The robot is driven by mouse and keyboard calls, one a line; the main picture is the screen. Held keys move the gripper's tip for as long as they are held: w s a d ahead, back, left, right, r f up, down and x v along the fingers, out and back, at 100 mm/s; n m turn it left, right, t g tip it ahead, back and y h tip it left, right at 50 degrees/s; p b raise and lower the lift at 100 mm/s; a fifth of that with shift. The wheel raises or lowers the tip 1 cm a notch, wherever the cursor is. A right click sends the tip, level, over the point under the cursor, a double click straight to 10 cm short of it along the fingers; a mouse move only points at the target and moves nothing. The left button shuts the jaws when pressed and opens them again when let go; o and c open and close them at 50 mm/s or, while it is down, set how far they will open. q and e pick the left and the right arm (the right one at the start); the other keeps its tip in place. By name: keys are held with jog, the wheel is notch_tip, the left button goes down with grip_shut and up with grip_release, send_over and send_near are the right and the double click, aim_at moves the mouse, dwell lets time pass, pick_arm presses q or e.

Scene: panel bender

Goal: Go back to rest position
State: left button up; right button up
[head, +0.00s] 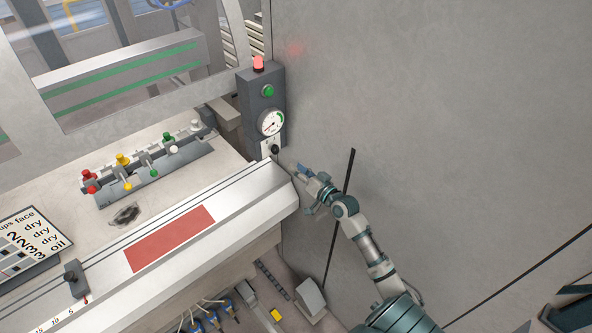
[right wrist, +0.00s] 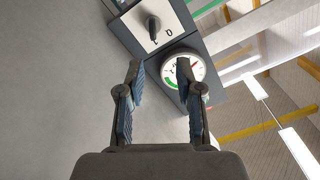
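My right gripper (head: 311,179) is in front of the grey wall, close to the lower end of a dark control box (head: 248,99). In the right wrist view my right gripper (right wrist: 160,88) has its two fingers spread apart with nothing between them. A black rotary knob (right wrist: 153,27) on a white plate is beyond the fingertips, apart from them. The knob (head: 275,150) also shows in the head view just left of the gripper. A round gauge (head: 270,122), a green button (head: 267,90) and a red lamp (head: 258,64) sit above it. My left gripper is not in view.
The machine bed with a red patch (head: 170,238) and a front ledge lies left of my right arm. Several coloured levers (head: 150,158) stand on a rail. A label board (head: 28,240) lies at far left. The grey wall (head: 450,110) fills the right; floor space is below.

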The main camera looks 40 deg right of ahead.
jog(key=s+f+g+h+b, duration=0.25)
jog(key=f+g, duration=0.25)
jog(key=f, duration=2.2)
jog(key=s+a+f+n+g, duration=0.1)
jog(key=s+a+f+g, duration=0.1)
jog(key=s+f, duration=0.5)
jog(key=s+a+f+g, duration=0.1)
jog(key=s+f+g, duration=0.15)
jog(key=f, duration=0.85)
jog(key=s+a+f+n+g+b, duration=0.15)
jog(key=s+a+f, duration=0.25)
jog(key=s+f, duration=0.55)
jog(key=s+a+f+n+g, duration=0.2)
jog(key=s+a+f, duration=0.2)
jog(key=s+f, duration=0.6)
jog(key=s+a+f+n+g, duration=0.1)
jog(key=s+a+f+g, duration=0.1)
jog(key=s, duration=0.8)
jog(key=s+a+f+n+g+b, duration=0.1)
jog(key=s+a+f+n+g, duration=0.1)
jog(key=s, duration=0.8)
jog(key=shift+s+a+f+y, duration=0.25)
jog(key=shift+a+f+y, duration=0.2)
jog(key=shift+a+f, duration=0.55)
jog(key=shift+a+r, duration=0.1)
jog(key=shift+r, duration=0.05)
